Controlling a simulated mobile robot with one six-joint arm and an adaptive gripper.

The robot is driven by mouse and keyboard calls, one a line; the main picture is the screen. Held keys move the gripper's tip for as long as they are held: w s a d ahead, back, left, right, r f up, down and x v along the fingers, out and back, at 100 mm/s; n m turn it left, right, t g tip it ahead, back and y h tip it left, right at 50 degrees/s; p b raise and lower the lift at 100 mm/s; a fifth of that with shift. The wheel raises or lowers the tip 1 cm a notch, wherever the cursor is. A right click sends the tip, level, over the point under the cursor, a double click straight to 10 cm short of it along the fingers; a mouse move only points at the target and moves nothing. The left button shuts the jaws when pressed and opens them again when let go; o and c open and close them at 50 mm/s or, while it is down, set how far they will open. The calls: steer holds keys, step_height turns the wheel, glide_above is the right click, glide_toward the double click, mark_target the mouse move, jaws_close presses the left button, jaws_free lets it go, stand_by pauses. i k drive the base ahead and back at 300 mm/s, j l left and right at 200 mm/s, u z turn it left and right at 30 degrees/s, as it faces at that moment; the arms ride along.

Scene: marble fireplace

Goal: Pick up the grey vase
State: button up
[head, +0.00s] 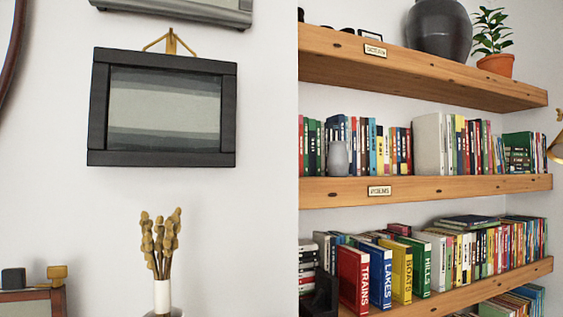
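A small light grey vase (339,159) stands upright on the middle wooden shelf (420,190), near its left end, in front of a row of books. A larger dark grey rounded vase (438,30) stands on the top shelf (430,75), its top cut off by the picture edge. My gripper is not in view.
A potted plant (495,64) stands right of the dark vase. Books (353,280) crowd the lower shelf. A white vase with dried stems (162,297) is at bottom centre-left. A framed picture (160,105) hangs on the wall. A brass object (556,150) is at the right edge.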

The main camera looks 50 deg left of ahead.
mark_target(338, 163)
steer(key=u, duration=1.6)
steer(key=i+l, duration=0.15)
steer(key=i, duration=0.2)
